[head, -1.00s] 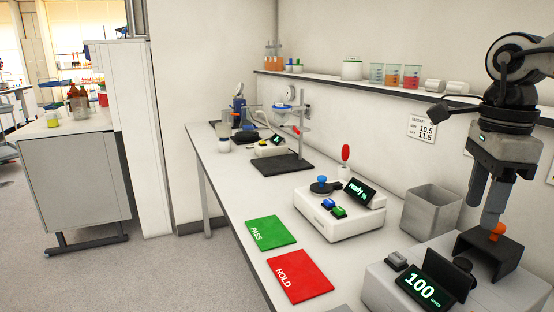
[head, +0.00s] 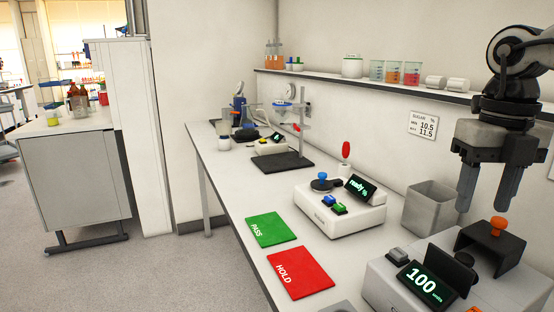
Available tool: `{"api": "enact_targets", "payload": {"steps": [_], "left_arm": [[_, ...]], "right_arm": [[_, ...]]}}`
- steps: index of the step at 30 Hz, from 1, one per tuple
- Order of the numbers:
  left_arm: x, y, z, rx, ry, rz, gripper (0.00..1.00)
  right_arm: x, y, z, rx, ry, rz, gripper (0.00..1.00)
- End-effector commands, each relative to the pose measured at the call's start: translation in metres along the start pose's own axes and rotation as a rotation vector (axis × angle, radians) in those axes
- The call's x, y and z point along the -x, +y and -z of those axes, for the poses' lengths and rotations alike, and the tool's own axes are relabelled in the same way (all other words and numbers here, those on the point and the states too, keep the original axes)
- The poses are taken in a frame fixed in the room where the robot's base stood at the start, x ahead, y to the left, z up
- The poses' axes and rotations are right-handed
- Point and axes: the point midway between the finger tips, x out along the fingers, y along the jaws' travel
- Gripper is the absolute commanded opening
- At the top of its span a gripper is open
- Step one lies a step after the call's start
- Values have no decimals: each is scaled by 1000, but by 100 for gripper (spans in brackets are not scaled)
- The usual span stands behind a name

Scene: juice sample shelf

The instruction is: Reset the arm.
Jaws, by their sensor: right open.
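My right gripper (head: 485,188) hangs at the right of the head view with its fingers pointing down. Its jaws are open and nothing shows between them. The knob sits on a black bracket (head: 490,246) on the white device with the display reading 100 (head: 421,283). My left gripper is not in the picture.
A grey open bin (head: 431,208) stands behind the device. A white instrument (head: 338,211) with a "ready" screen is left of it. A green PASS mat (head: 267,229) and red HOLD mat (head: 300,272) lie in front. A wall shelf (head: 340,80) holds beakers.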

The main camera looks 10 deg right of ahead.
Motion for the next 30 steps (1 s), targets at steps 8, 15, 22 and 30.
{"api": "enact_targets", "payload": {"steps": [8, 15, 22, 30], "left_arm": [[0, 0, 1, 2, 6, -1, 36], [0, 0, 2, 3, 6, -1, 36], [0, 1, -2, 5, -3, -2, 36], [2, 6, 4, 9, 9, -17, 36]], "right_arm": [[0, 0, 0, -224, -1, 0, 48], [0, 0, 0, -268, -1, 0, 48], [0, 0, 0, -265, -1, 0, 48], [-14, 7, 4, -244, 25, -42, 48]]}}
